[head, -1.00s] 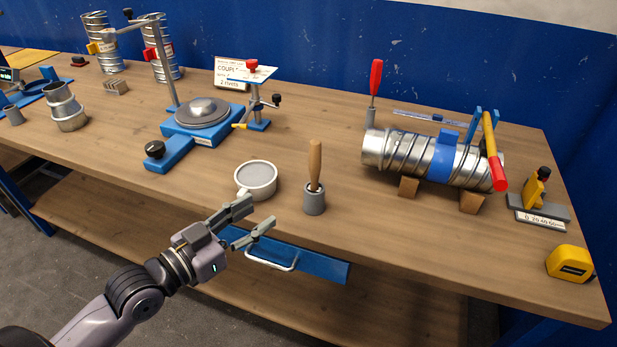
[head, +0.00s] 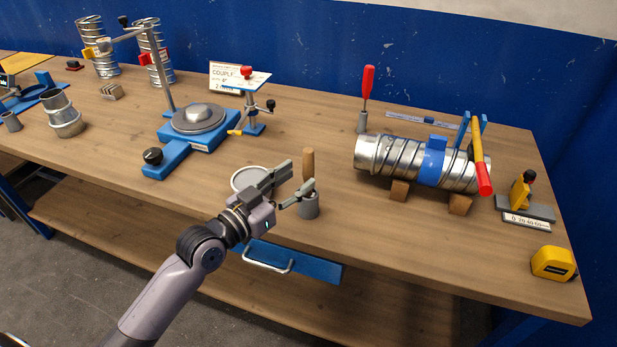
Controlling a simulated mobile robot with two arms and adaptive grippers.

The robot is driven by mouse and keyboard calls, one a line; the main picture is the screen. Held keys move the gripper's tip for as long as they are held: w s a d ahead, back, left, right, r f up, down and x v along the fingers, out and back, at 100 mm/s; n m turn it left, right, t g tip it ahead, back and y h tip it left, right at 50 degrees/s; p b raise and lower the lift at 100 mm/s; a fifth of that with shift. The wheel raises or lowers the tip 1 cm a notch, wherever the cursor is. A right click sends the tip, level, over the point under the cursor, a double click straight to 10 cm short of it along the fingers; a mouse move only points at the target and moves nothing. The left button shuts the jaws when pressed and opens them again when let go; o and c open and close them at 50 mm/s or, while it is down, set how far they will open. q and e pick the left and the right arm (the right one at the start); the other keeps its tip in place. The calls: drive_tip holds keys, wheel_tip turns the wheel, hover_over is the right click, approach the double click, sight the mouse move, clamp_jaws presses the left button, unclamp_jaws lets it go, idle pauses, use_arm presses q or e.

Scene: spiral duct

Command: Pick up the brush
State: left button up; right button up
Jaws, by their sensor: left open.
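The brush, seen as a wooden handle (head: 308,163), stands upright in a small grey cup (head: 310,207) near the front edge of the bench. Its bristles are hidden in the cup. My left gripper (head: 298,178) is open, its fingers pointing right toward the handle. One finger is in front of the handle's lower part and hides it. I cannot tell whether the gripper touches the handle. My right gripper is not in view.
A round white-rimmed cup (head: 247,180) is partly behind my left gripper. A spiral duct (head: 400,158) lies on wooden blocks to the right. A blue clamp stand (head: 197,125) stands behind left. A blue drawer (head: 318,267) is under the bench edge. Bench between handle and duct is clear.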

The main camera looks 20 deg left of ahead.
sight(305, 168)
use_arm(q)
drive_tip(key=shift+w+d+r, duration=0.1)
drive_tip(key=shift+w+r, duration=0.1)
drive_tip(key=shift+w, duration=0.15)
drive_tip(key=p+x, duration=0.1)
drive_tip(key=x, duration=0.2)
drive_tip(key=shift+w+r+p, duration=0.1)
drive_tip(key=shift+w+p, duration=0.25)
drive_tip(key=shift+w+d, duration=0.2)
drive_tip(key=shift+w, duration=0.25)
drive_tip(key=shift+s, duration=0.15)
drive_tip(key=shift+c, duration=0.6)
clamp_jaws()
